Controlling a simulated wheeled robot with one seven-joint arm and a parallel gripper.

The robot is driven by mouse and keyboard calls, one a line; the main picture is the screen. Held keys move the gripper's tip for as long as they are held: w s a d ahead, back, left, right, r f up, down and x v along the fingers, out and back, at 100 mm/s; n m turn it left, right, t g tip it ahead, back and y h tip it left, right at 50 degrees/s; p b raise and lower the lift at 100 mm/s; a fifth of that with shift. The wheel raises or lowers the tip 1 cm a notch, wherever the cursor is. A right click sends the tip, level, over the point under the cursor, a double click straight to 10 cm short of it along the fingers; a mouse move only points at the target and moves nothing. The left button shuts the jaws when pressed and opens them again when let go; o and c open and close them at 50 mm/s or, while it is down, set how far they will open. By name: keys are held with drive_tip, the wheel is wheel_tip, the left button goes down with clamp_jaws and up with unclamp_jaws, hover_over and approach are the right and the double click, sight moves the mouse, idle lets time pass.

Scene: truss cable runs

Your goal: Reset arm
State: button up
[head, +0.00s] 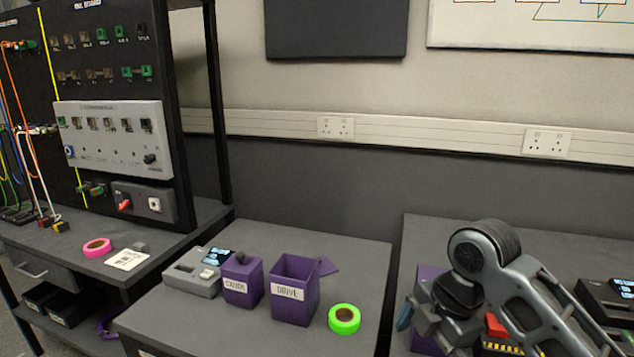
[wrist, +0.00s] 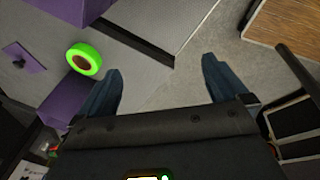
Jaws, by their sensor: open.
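My arm (head: 490,270) is folded at the lower right of the head view, in front of the right bench. My gripper (wrist: 162,85) shows in the wrist view with its two blue-grey fingers wide apart. Nothing is between the fingers; grey floor and bench edge show beyond them. In the head view the fingers are mostly hidden or too small to judge.
A green tape roll (head: 344,318) lies beside two purple bins (head: 294,290) and a grey device (head: 197,272) on the middle bench. A pink tape roll (head: 97,247) lies on the left bench below a panel (head: 112,140). A purple box (head: 428,285) is partly hidden behind my arm.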

drive_tip(key=s+a+f+m+t+y, duration=0.1)
drive_tip(key=s+a+m+t+y, duration=0.15)
drive_tip(key=a, duration=0.45)
drive_tip(key=s+a+f+m+t+y, duration=0.1)
drive_tip(key=a+f+m+y, duration=0.15)
drive_tip(key=a, duration=0.45)
drive_tip(key=s+a+f+m+t, duration=0.2)
drive_tip(key=s+m+t, duration=0.3)
drive_tip(key=s+m, duration=0.25)
drive_tip(key=s+d+f+m+t+h, duration=0.1)
drive_tip(key=s+d+m+t+h, duration=0.15)
drive_tip(key=s+d+m, duration=0.45)
drive_tip(key=s+d+m+t+h, duration=0.1)
drive_tip(key=s+d+m+h, duration=0.2)
drive_tip(key=s, duration=0.8)
drive_tip(key=s+d+r+h, duration=0.1)
drive_tip(key=s+d+r, duration=0.3)
drive_tip(key=s+d, duration=0.1)
drive_tip(key=s+d+r+t, duration=0.1)
drive_tip(key=s+d+r, duration=0.3)
drive_tip(key=s, duration=0.4)
drive_tip(key=shift+d+r+h, duration=0.3)
drive_tip(key=shift+d+h, duration=0.05)
drive_tip(key=shift+d, duration=0.25)
